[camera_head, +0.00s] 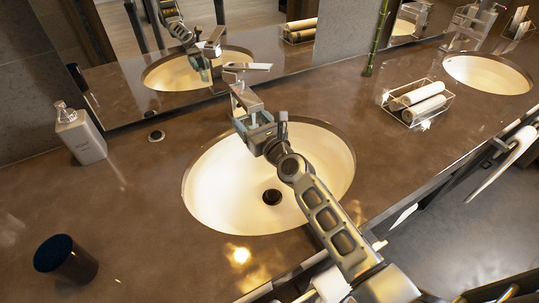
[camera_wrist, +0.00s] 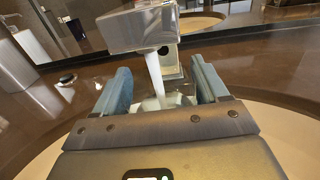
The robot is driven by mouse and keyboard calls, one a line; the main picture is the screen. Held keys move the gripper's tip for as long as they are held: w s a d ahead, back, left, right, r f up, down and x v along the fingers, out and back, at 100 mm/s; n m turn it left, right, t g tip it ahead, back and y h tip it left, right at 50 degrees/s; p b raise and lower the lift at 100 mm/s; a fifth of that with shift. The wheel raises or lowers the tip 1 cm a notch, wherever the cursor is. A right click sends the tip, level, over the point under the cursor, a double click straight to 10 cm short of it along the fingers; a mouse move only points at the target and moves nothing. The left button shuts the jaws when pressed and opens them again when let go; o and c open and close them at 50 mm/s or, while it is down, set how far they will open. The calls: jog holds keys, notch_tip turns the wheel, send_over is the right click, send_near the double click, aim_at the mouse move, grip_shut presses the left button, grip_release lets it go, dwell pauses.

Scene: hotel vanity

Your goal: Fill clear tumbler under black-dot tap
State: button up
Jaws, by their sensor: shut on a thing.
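The metal tap (camera_head: 246,98) stands at the back rim of the near sink, its flat lever (camera_head: 247,67) on top. In the wrist view the tap's spout (camera_wrist: 142,28) hangs over my gripper, and a dark dot (camera_wrist: 163,50) shows on its body. A pale stream (camera_wrist: 154,76) runs from the spout down between my fingers. My gripper (camera_head: 254,130) is over the back of the sink, shut on the clear tumbler (camera_wrist: 160,102), which sits below the spout. The fingers and palm hide most of the tumbler, so its water level cannot be told.
The white oval sink (camera_head: 225,200) is set in a brown counter. A soap bottle (camera_head: 82,138) stands left, and a dark cup (camera_head: 66,258) is at front left. A wire tray (camera_head: 412,120) of rolled towels and a second sink (camera_head: 487,74) are right. The mirror is close behind the tap.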

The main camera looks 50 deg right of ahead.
jog(key=shift+s, duration=0.1)
dwell(0.3)
jog(key=v, duration=0.8)
jog(key=shift+a+b, duration=0.15)
jog(key=shift+b, duration=0.15)
jog(key=shift+s+r, duration=0.1)
jog(key=shift+r, duration=0.05)
notch_tip(320, 180, up, 9)
jog(key=s+a+p, duration=0.1)
jog(key=s+p, duration=0.1)
jog(key=shift+s+f, duration=0.2)
jog(key=shift+s, duration=0.2)
dwell(0.5)
dwell(0.8)
